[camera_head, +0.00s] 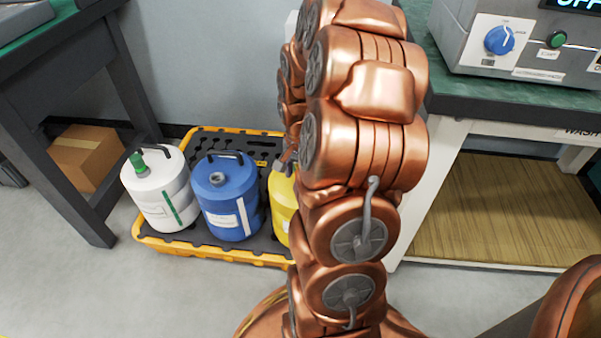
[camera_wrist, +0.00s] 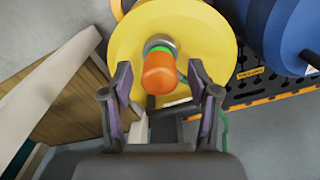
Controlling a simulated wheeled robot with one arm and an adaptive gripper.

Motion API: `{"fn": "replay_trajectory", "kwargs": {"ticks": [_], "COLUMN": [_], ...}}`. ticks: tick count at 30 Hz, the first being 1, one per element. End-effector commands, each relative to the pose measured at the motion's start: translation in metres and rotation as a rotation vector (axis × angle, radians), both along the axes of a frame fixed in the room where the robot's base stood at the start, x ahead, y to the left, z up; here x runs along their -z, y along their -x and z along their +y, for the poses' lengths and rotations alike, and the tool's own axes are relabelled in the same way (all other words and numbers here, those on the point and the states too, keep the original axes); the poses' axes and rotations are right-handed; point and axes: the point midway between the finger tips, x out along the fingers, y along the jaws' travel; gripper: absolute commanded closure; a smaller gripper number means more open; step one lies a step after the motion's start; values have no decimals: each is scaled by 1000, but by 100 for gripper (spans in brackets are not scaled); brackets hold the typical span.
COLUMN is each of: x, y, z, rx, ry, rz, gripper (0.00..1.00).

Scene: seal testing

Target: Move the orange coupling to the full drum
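The orange coupling (camera_wrist: 160,72) sits on the neck of the yellow drum (camera_wrist: 205,32), with a green ring and a grey collar behind it, in the wrist view. My gripper (camera_wrist: 160,78) is open, with one finger on each side of the coupling and a gap visible on both sides. In the head view, my arm hides the coupling and most of the yellow drum (camera_head: 283,205). A blue drum (camera_head: 229,197) with a bare neck stands left of it. A white drum (camera_head: 160,190) with a green fitting on top stands further left. I cannot tell which is full.
The drums stand on a yellow-edged black spill pallet (camera_head: 165,243). A dark bench (camera_head: 85,130) with a cardboard box (camera_head: 87,155) beneath is at left. A white bench (camera_head: 430,190) with a wooden lower shelf (camera_head: 490,215) is at right. Floor in front is clear.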

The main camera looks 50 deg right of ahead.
Motion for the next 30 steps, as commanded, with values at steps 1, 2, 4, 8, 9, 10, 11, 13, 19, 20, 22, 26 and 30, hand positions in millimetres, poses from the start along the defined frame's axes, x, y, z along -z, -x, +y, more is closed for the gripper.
{"fn": "replay_trajectory", "kwargs": {"ticks": [1,2,4,8,9,10,11,13,19,20,22,26,30], "x": [0,0,0,0,-1,-2,-3,-9,-41,-47,-62,-85,-104], "y": [0,0,0,0,0,0,0,-1,-2,-1,-2,-2,-2], "z": [0,0,0,0,0,0,0,-1,-1,-1,-1,0,0], "rx": [0,0,0,0,0,0,0,0,-1,0,1,-1,0], "ry": [0,0,0,0,1,1,1,2,4,3,5,3,1], "rz": [0,0,0,0,0,0,-1,-3,-4,-4,-6,-3,0], "gripper": [35,35,35,35,35,35,35,35,35,35,35,35,35]}}
